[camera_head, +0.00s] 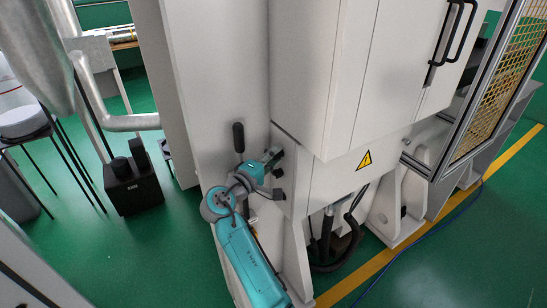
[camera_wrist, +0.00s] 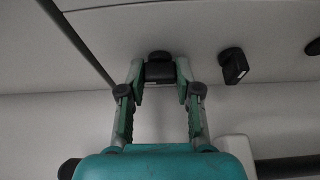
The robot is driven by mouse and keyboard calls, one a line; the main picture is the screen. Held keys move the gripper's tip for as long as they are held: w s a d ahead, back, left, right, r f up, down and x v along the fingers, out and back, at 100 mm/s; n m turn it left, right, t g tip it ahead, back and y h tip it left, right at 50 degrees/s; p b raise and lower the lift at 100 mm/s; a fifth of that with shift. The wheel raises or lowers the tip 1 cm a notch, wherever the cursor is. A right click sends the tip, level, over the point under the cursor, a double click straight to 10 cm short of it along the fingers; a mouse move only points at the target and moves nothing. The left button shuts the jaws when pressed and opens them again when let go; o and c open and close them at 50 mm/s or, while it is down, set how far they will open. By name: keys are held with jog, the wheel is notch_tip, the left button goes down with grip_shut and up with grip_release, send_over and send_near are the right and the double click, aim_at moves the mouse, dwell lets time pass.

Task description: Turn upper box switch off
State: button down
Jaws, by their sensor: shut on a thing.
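A black switch knob (camera_wrist: 159,70) on a pale grey panel sits between the fingertips of my gripper (camera_wrist: 160,75) in the wrist view. The two fingers are closed against its sides. A second black switch (camera_wrist: 232,66) sticks out of the panel to the right, apart from my gripper. In the head view my gripper (camera_head: 272,160) is at the side of the grey machine box, near its lower left corner. A dark knob (camera_head: 278,172) shows there beside the fingers.
A black handle (camera_head: 238,137) stands on the grey wall just left of my gripper. The machine cabinet (camera_head: 315,70) overhangs to the right, with a yellow warning triangle (camera_head: 364,160) below it. Black hoses hang underneath.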

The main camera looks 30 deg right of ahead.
jog(key=shift+n, duration=0.3)
jog(key=c, duration=0.8)
grip_release()
jog(key=shift+a, duration=0.15)
jog(key=v, duration=1.1)
jog(key=shift+s+a, duration=0.15)
jog(key=shift+a, duration=0.2)
jog(key=shift+r, duration=0.1)
